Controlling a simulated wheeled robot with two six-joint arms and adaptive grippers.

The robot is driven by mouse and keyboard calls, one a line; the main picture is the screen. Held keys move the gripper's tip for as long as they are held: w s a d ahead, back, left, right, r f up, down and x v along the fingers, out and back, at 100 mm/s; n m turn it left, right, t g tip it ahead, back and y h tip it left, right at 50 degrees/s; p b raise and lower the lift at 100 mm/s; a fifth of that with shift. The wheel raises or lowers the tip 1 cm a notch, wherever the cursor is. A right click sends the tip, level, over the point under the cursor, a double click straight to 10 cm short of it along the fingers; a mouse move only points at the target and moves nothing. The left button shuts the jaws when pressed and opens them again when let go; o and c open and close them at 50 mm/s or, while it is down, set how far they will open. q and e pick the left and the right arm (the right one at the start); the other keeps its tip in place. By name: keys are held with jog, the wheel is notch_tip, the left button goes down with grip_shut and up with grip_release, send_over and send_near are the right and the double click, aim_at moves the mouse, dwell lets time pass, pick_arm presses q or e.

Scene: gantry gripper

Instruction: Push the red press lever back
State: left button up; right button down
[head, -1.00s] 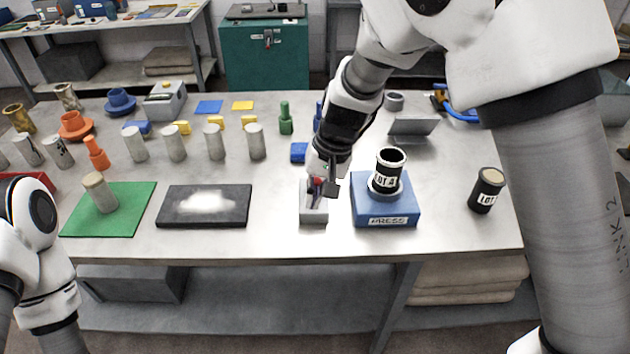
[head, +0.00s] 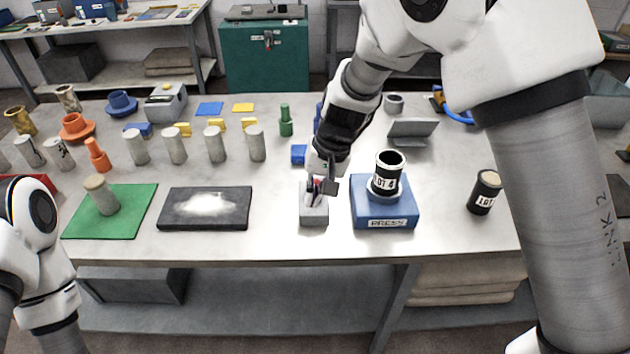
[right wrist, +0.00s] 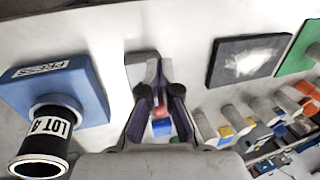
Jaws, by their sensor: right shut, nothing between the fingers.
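The press lever's grey base (head: 314,214) stands on the table just left of the blue press (head: 384,216). Its red part (head: 317,184) shows only as a small patch beside my right gripper (head: 326,188). In the right wrist view the red part (right wrist: 161,112) shows between the dark fingers, and the grey base (right wrist: 134,66) lies by the fingertips. My right gripper (right wrist: 157,62) is shut and empty, its tips low over the base. Whether it touches the lever I cannot tell. My left arm is at the left edge; its gripper is out of view.
A black LOT 4 cup (head: 388,176) stands on the press, close right of my right gripper. Another dark labelled cup (head: 485,192) stands further right. A black mat (head: 205,209) and green mat (head: 110,210) lie left. Several grey cylinders stand behind them.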

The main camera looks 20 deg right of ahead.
jog(key=shift+w+d+r+p, duration=0.1)
jog(key=shift+w+d+p, duration=0.1)
jog(key=shift+w+p, duration=0.25)
jog(key=shift+w+d+r+p, duration=0.15)
jog(key=shift+w+p, duration=0.15)
jog(key=shift+w, duration=0.25)
jog(key=shift+w+d+f+p, duration=0.15)
jog(key=shift+w+p, duration=0.15)
jog(key=shift+w, duration=0.25)
jog(key=shift+w+d+f+p, duration=0.1)
jog(key=shift+w+p, duration=0.2)
jog(key=shift+w, duration=0.2)
jog(key=shift+w+d+p, duration=0.25)
jog(key=shift+w+p, duration=0.15)
jog(key=shift+w, duration=0.3)
jog(key=shift+w+d+p, duration=0.2)
jog(key=shift+w+p, duration=0.2)
jog(key=shift+w, duration=0.3)
jog(key=shift+w+d+f, duration=0.1)
jog(key=shift+w, duration=0.35)
jog(key=shift+s+a+r+p, duration=0.1)
jog(key=shift+s+r+p, duration=0.25)
jog(key=shift+r+p, duration=0.25)
jog(key=shift+s+a+r+p, duration=0.1)
jog(key=shift+s+r+p, duration=0.3)
jog(key=shift+r, duration=0.25)
notch_tip(320, 180, up, 7)
jog(key=p, duration=0.5)
jog(key=shift+f, duration=0.15)
